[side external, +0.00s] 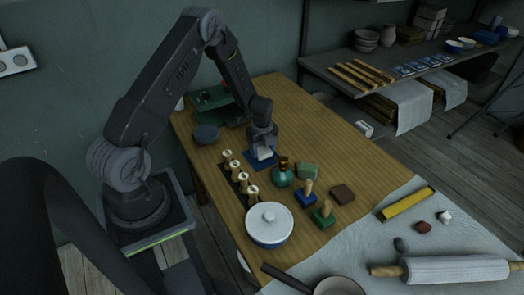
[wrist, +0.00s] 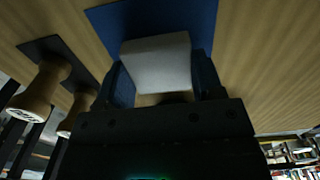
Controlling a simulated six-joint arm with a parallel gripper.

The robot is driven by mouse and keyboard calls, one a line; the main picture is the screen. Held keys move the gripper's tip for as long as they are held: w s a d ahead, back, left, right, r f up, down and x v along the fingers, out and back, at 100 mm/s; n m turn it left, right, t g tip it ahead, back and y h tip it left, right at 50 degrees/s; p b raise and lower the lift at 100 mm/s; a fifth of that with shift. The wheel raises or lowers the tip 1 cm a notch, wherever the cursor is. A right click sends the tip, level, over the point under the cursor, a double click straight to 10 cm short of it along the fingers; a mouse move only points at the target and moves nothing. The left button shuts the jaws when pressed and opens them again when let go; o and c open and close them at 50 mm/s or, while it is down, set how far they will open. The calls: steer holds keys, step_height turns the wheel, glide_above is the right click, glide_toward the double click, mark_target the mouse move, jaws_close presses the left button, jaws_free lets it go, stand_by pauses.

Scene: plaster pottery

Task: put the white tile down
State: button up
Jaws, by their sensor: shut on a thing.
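The white tile (wrist: 157,62) is between the two fingers of my gripper (wrist: 160,85) in the wrist view. My gripper is shut on it. In the side external view, the white tile (side external: 265,153) shows below my gripper (side external: 264,145), over a blue square mat (side external: 254,166) on the wooden table. The blue mat also shows behind the tile in the wrist view (wrist: 205,18). I cannot tell whether the tile touches the mat.
A row of several wooden stamps (side external: 239,176) stands left of the mat. A lidded white pot (side external: 269,225) is nearer the front. Bare table lies behind and right.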

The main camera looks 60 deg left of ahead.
steer(key=shift+f, duration=0.5)
steer(key=o, duration=1)
steer(key=shift+f, duration=0.15)
